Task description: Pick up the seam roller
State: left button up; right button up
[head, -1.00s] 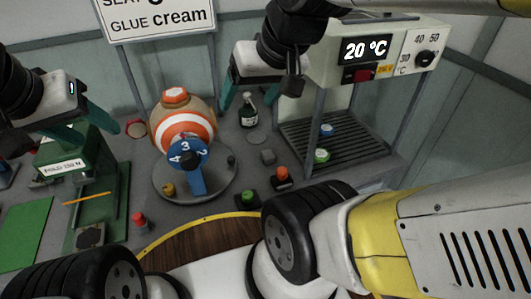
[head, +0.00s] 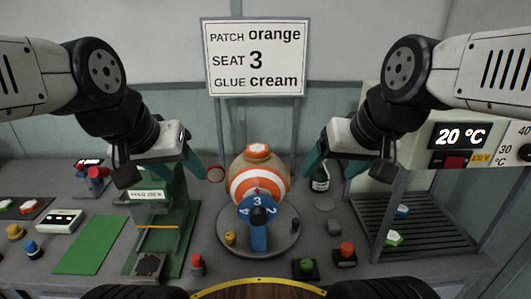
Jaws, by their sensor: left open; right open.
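I cannot tell for sure which object is the seam roller. My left gripper (head: 166,170) is open and empty, with teal fingers, above the green press. My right gripper (head: 337,172) is open and empty, near a dark bottle with a pale label (head: 320,178). Both are raised above the bench.
An orange-striped ball (head: 245,186) sits on a round grey base with a blue numbered dial (head: 259,215). A green press (head: 172,212) and mat (head: 85,245) are left; a heater with slatted shelf (head: 415,228) is right. Several coloured knobs stand in front.

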aim_at(345, 257)
jog(key=z, duration=0.45)
jog(key=k+j+z, duration=0.1)
jog(key=z, duration=0.75)
jog(key=k+j+z, duration=0.1)
jog(key=z, duration=0.35)
